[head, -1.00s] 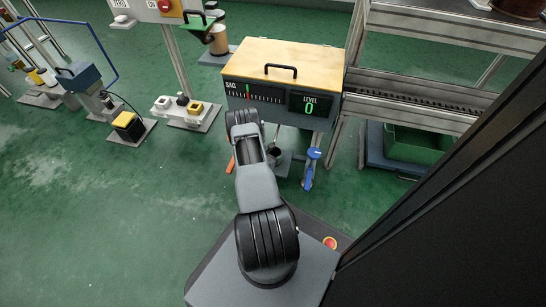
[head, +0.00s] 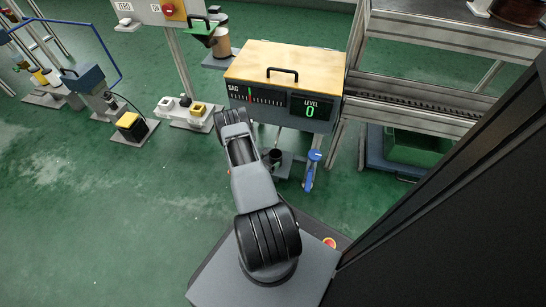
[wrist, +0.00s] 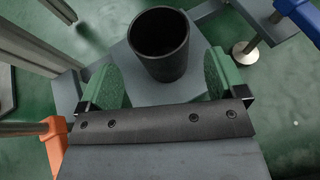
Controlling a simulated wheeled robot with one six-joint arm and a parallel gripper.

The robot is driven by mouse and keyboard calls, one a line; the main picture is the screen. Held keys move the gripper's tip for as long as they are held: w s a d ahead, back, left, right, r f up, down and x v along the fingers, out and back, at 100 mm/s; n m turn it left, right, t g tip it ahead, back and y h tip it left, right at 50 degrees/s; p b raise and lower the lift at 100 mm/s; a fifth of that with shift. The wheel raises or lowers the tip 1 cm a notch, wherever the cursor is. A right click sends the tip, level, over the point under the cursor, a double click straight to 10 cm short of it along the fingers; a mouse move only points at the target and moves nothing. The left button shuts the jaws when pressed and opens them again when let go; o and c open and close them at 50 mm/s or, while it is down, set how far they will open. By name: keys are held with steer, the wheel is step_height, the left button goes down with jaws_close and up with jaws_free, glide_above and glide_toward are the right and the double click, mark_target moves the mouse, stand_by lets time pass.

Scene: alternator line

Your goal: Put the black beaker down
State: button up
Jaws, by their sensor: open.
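The black beaker (wrist: 158,45) stands upright on a grey plate (wrist: 118,62) in the wrist view, with its open mouth toward the camera and its inside dark. It also shows in the head view (head: 275,155), just right of my arm and below the grey level box. My gripper (wrist: 158,68) is open, with one green-padded finger on each side of the beaker's near lower part. Gaps show between the pads and the beaker, and the beaker is beyond the palm. In the head view my arm hides the gripper.
The level box (head: 283,85) with a wooden top stands behind the beaker. A blue-handled part (head: 314,156) on a post is close on the right. An orange part (wrist: 54,138) shows at lower left in the wrist view. Open green floor lies to the left.

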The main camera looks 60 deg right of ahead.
steer(key=s+p+v, duration=0.1)
steer(key=p+v, duration=0.1)
steer(key=v, duration=0.5)
steer(key=w+a+r+m+g+y, duration=0.1)
steer(key=w+a+r+m, duration=0.15)
steer(key=r, duration=0.55)
steer(key=w+a+r+m+g+y, duration=0.15)
steer(key=r+m, duration=0.25)
steer(key=r, duration=0.4)
steer(key=w+a+r+m+g+y, duration=0.1)
steer(key=a+r+m, duration=0.2)
steer(key=r, duration=0.5)
steer(key=s+a+r+m+t+y, duration=0.2)
steer(key=a+r+y, duration=0.3)
steer(key=a+r, duration=0.3)
steer(key=s+a+r+m+t+y, duration=0.3)
steer(key=a+r, duration=0.6)
steer(key=a, duration=0.7)
steer(key=shift+s+a+r+m+t+y, duration=0.3)
steer(key=shift+a+m+t+y, duration=0.1)
steer(key=shift+m+t+y, duration=0.75)
